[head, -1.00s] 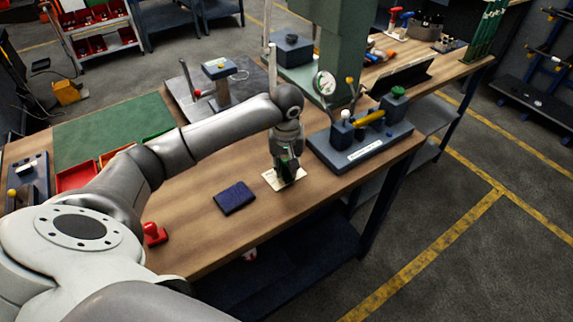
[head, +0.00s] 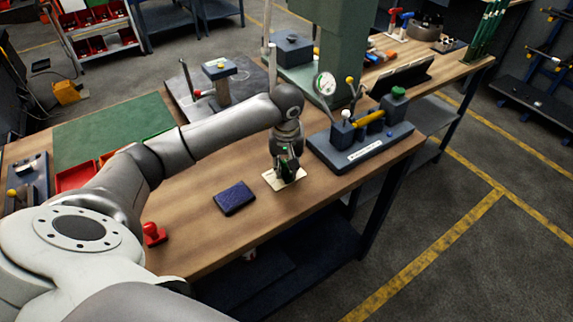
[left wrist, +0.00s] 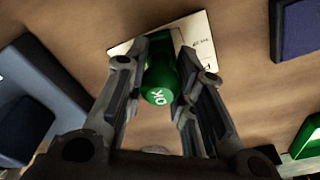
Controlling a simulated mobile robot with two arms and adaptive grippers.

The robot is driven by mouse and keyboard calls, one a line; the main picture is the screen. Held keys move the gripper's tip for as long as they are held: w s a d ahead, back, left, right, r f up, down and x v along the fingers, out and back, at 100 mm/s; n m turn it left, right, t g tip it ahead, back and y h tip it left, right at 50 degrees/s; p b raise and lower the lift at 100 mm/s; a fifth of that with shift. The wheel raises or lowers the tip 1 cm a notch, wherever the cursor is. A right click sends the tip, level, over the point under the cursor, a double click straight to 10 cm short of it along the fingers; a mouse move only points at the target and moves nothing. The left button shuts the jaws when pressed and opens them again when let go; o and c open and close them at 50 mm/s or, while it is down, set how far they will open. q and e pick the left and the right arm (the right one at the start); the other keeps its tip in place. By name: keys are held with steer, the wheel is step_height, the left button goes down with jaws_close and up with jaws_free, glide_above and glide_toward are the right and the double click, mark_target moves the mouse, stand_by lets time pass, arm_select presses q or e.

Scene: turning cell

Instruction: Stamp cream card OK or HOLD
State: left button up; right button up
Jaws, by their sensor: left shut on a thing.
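The cream card (head: 298,176) lies on the wooden bench, partly covered by my left gripper (head: 285,174). In the left wrist view the card (left wrist: 198,38) shows small dark writing near its right side. My left gripper (left wrist: 160,98) is shut on a green stamp (left wrist: 160,82) with a white OK on its top. The stamp is over the card; I cannot tell whether it touches it. The card's face under the stamp is hidden. A red stamp (head: 153,233) stands on the bench near my left arm. My right gripper is not in view.
A dark blue ink pad (head: 235,198) lies left of the card, with bare wood between. A blue-grey gauge fixture (head: 360,147) stands close on the right. Red trays (head: 75,177) and a green mat (head: 110,128) lie at the left. The bench's front edge is near the card.

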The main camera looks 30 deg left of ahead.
arm_select(q)
step_height(320, 180, up, 2)
steer(key=shift+p, duration=0.55)
steer(key=shift+r+p, duration=1.1)
steer(key=shift+r, duration=1.35)
